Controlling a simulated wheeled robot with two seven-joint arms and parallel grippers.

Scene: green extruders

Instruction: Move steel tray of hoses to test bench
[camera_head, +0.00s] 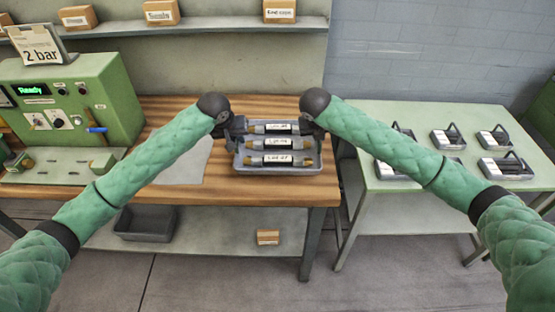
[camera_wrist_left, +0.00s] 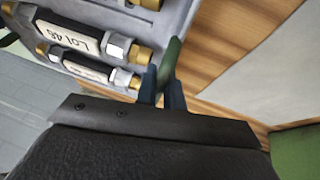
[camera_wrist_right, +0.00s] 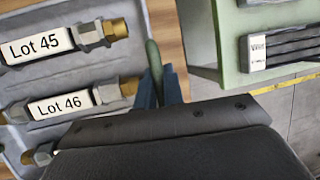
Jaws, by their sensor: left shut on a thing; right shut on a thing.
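The steel tray (camera_head: 277,171) is at the right part of the wood-topped bench (camera_head: 250,190). Several labelled hoses with brass ends lie across it, including one marked Lot 46 (camera_wrist_right: 60,105) and one marked Lot 45 (camera_wrist_right: 40,46). My left gripper (camera_head: 236,131) is shut on a green handle at the tray's left end, seen in the left wrist view (camera_wrist_left: 163,86). My right gripper (camera_head: 323,130) is shut on the green handle at the right end, seen in the right wrist view (camera_wrist_right: 159,88). I cannot tell whether the tray touches the wood.
A green test unit (camera_head: 75,115) with a lit Ready display stands on the bench's left. A pale sheet (camera_head: 183,162) lies between it and the tray. A green table (camera_head: 415,118) at right holds several small black-handled items. A shelf (camera_head: 215,24) with boxes runs behind.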

